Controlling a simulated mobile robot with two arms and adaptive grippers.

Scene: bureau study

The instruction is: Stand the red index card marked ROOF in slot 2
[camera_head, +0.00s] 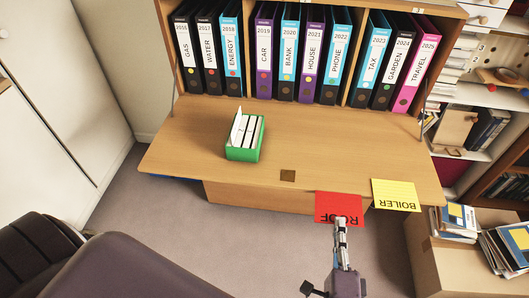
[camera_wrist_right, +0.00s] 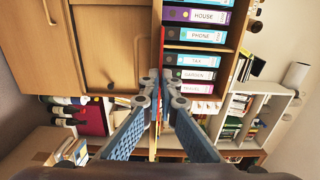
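The red card marked ROOF (camera_head: 338,207) is at the desk's front edge, its lettering upside down in the head view. My right gripper (camera_head: 341,224) is shut on the card's near edge. In the right wrist view, the fingers (camera_wrist_right: 160,78) meet on the card, seen edge-on as a thin red strip (camera_wrist_right: 163,40). A green card box (camera_head: 243,154) with upright white dividers stands on the desk to the left, apart from the card. Its slot numbers are not readable. My left gripper is not in view.
A yellow card marked BOILER (camera_head: 396,195) lies at the desk's front right edge. Several binders (camera_head: 285,60) stand behind. A cardboard box (camera_head: 455,262) is at lower right. The desk between cards and box is clear.

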